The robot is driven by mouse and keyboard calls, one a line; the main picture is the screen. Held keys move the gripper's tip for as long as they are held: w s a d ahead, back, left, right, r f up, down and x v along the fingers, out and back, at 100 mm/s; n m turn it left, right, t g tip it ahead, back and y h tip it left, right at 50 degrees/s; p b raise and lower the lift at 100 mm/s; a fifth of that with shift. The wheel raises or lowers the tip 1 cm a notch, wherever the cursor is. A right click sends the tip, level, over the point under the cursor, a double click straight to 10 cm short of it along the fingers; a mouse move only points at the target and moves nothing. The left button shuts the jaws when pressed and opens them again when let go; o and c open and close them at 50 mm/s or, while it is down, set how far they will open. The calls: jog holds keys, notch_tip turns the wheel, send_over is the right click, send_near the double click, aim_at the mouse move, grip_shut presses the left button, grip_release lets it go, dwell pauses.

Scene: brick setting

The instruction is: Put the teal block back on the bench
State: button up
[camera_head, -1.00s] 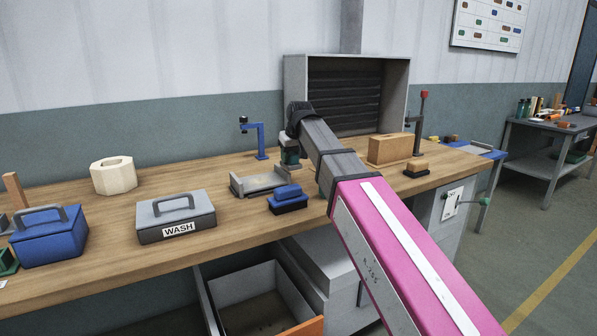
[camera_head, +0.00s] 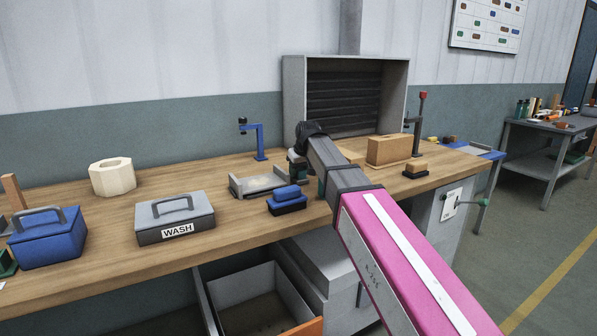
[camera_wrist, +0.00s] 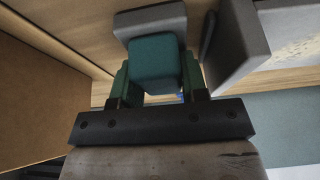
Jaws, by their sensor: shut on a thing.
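In the wrist view, the teal block (camera_wrist: 155,62) sits between the two green fingers of my gripper (camera_wrist: 157,82), which is shut on it. A grey piece (camera_wrist: 150,20) shows at the block's far side; I cannot tell whether it is part of the block. In the head view, my gripper (camera_head: 297,165) points down over the wooden bench (camera_head: 110,235), just right of a grey metal tray. My arm hides most of the gripper and the block there, so any gap to the bench top cannot be told.
The grey tray (camera_head: 258,184) and a blue block on a black base (camera_head: 287,200) stand left of my gripper. A tan box (camera_head: 388,150) and a tan-and-black block (camera_head: 415,168) stand right. A grey WASH box (camera_head: 175,218) is farther left. An open drawer (camera_head: 255,300) hangs below.

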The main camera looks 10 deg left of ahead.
jog(key=shift+f, duration=0.1)
jog(key=o, duration=0.9)
jog(key=v, duration=1.2)
jog(key=shift+a, duration=0.1)
